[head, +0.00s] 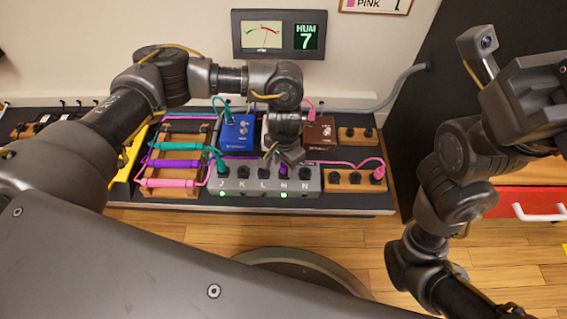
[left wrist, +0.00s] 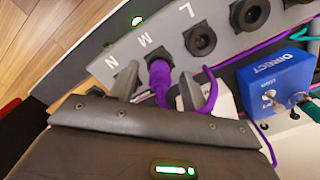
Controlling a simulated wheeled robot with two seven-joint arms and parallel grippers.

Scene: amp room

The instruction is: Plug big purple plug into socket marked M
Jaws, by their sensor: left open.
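The big purple plug (left wrist: 160,78) stands in the socket marked M of the grey socket box (left wrist: 225,50). In the head view the plug (head: 284,171) shows just below my left gripper (head: 292,157), at the right part of the box (head: 240,186). The left gripper (left wrist: 165,90) is open, with one finger on each side of the plug and gaps visible between. A green lamp is lit beside M. The socket by L is empty; the one by N is mostly hidden behind a finger. My right gripper's body (head: 538,88) is at the right; its fingertips do not show.
A teal plug (head: 219,166) is in the socket marked J. A blue pedal (head: 238,133) stands behind the box. A wooden rack (head: 160,172) with teal, purple and pink pieces is at the left. A wooden block (head: 352,180) with a pink plug is at the right.

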